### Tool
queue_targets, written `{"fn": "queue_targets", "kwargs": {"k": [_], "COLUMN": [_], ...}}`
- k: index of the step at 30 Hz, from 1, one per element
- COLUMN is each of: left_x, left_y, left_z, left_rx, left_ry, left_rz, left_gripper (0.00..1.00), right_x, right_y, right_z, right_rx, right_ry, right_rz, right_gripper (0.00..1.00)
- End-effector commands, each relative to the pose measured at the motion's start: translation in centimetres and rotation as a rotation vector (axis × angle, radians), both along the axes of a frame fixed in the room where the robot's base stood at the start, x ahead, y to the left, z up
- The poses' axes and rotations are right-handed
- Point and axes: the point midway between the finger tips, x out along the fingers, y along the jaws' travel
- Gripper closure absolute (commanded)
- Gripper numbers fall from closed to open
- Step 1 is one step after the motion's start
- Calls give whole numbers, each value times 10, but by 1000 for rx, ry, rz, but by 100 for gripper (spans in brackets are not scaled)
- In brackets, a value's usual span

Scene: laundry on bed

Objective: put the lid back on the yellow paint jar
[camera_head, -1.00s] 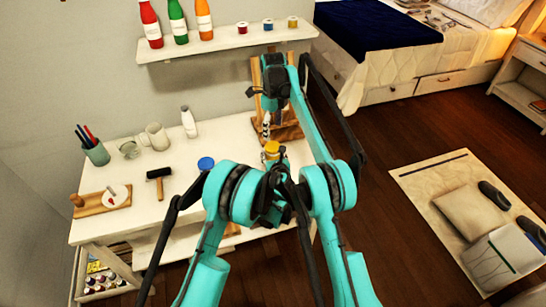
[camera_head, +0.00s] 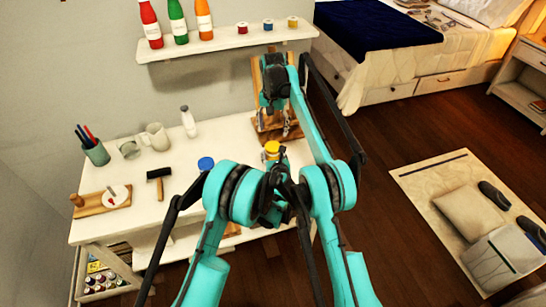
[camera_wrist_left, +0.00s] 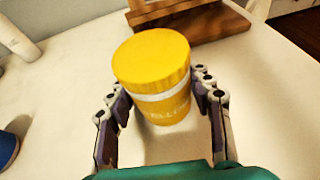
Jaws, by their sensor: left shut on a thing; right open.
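The yellow paint jar (camera_wrist_left: 168,108) stands upright in the left wrist view, with a white band under a thick yellow top. That top looks like the yellow lid (camera_wrist_left: 152,58), seated level on the jar. The top also shows in the head view as a small yellow disc (camera_head: 272,148). My left gripper (camera_wrist_left: 165,100) is shut on the jar, a finger on each side; in the head view my arm links hide it. My right gripper (camera_head: 274,120) is open and empty, beyond the jar, pointing down in front of the wooden easel.
The wooden easel (camera_head: 257,76) stands at the table's back right. A blue-topped jar (camera_head: 206,163) is left of the yellow one. A black-headed hammer (camera_head: 159,174), white bottle (camera_head: 188,122), mug (camera_head: 157,137) and pen cup (camera_head: 96,153) stand or lie farther left. A shelf (camera_head: 230,42) hangs above.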

Motion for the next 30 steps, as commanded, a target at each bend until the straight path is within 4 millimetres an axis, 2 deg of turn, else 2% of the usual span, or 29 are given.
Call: {"fn": "queue_targets", "kwargs": {"k": [21,27,30], "left_x": [0,0,0], "left_y": [0,0,0], "left_z": [0,0,0], "left_rx": [-1,-1,-1], "left_ry": [1,1,1], "left_rz": [0,0,0], "left_gripper": [100,100,100], "right_x": [0,0,0], "right_y": [0,0,0], "right_z": [0,0,0], "right_rx": [0,1,1], "right_ry": [0,0,0], "right_rz": [1731,2065,2157], "right_gripper": [31,31,31]}}
